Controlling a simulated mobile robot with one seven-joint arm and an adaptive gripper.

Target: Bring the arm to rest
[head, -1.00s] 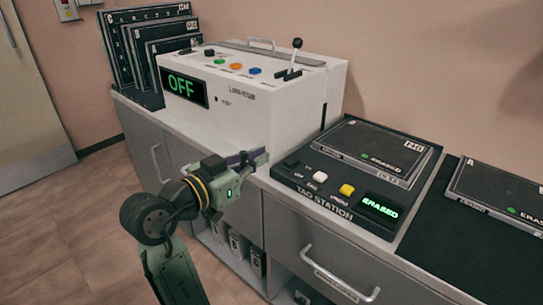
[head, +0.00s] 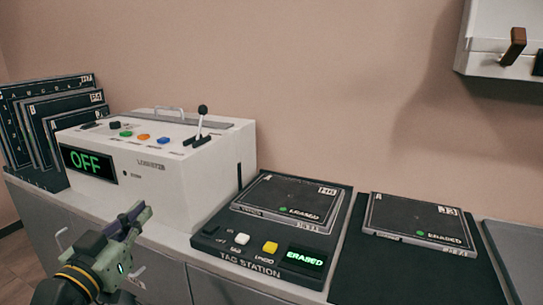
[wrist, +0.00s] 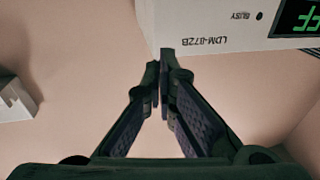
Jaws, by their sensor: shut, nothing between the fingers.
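My gripper (head: 134,219) is in front of the white machine, over the front edge of the counter in the head view. Its fingers are shut and empty, and they point up and to the right. In the wrist view my gripper (wrist: 158,75) shows with its fingertips together, against the pink wall. The white machine (head: 205,170) has an OFF display, coloured buttons and a lever; its labelled face also shows upside down in the wrist view (wrist: 205,22).
Right of the machine is the tag station (head: 215,242), bearing a plate marked ERASED (head: 290,200). Another ERASED plate (head: 420,220) lies on a dark mat (head: 365,275). Several dark plates (head: 15,130) stand at the left. A white wall unit (head: 485,50) hangs upper right.

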